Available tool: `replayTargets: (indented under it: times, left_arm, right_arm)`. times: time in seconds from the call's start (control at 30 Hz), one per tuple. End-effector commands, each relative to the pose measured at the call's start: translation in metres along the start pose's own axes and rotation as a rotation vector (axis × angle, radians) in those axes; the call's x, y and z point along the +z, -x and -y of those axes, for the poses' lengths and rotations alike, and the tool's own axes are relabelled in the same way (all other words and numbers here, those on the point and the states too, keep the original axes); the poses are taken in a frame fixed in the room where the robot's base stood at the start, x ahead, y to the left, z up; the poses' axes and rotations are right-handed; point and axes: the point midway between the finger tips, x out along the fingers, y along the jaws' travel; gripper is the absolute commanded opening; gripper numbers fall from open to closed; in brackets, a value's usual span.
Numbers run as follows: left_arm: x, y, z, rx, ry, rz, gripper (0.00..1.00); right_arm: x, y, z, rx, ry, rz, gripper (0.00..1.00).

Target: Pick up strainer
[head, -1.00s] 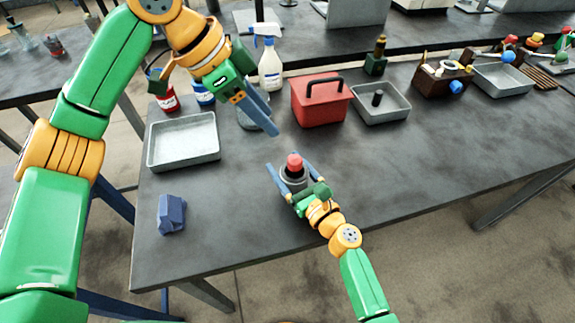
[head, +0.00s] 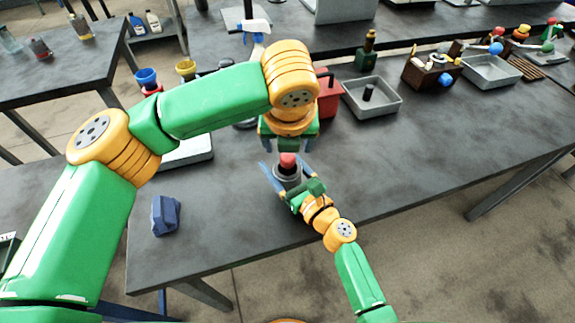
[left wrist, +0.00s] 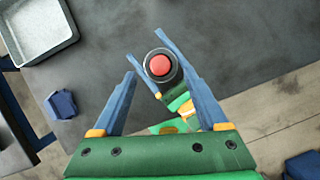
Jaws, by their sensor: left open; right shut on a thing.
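A short grey cylinder with a red rounded top (head: 287,161) stands on the table near its front edge. It also shows in the left wrist view (left wrist: 159,66). I cannot tell whether it is the strainer; no strainer is clearly recognisable. My right gripper (head: 285,172) is shut on this cylinder, one blue finger at each side. My left gripper (left wrist: 160,78) is open and empty above it, with the red top between its fingers as seen from the wrist. In the head view my left arm hides most of the left gripper's fingers.
A blue faceted block (head: 165,215) lies at the table's left. A grey tray (head: 192,154) behind it is partly hidden by my left arm. A red box (head: 328,98), a second grey tray (head: 386,111) and a wooden box (head: 428,76) stand at the back. The table's right front is clear.

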Motion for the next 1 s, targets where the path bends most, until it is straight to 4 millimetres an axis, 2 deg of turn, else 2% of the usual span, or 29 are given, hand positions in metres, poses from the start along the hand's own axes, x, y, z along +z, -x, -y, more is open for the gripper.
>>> replayTargets:
  times: [0.4,0.63,0.67,0.9,0.93,1.0]
  left_arm:
    - [-0.010,-0.067,-0.001,0.000,0.005,-0.003,0.76]
    - [-0.010,-0.071,-0.001,-0.001,0.004,-0.001,0.76]
    - [-0.010,-0.071,-0.001,-0.001,0.005,-0.001,0.71]
    - [-0.010,-0.071,-0.001,-0.002,0.005,-0.001,0.06]
    - [-0.010,-0.071,-0.001,-0.002,0.005,-0.001,0.00]
    - [-0.009,-0.071,-0.001,-0.002,0.005,-0.001,0.00]
  right_arm:
    - [0.000,0.000,0.000,0.000,0.000,0.000,0.01]
    - [0.000,0.000,0.000,0.000,0.000,0.000,0.01]
    - [0.000,0.000,0.000,0.000,0.000,0.000,0.01]
    - [0.000,0.000,0.000,0.000,0.000,0.000,0.01]
    - [0.000,0.000,0.000,0.000,0.000,0.000,0.01]
    - [0.000,0.000,0.000,0.000,0.000,0.000,0.01]
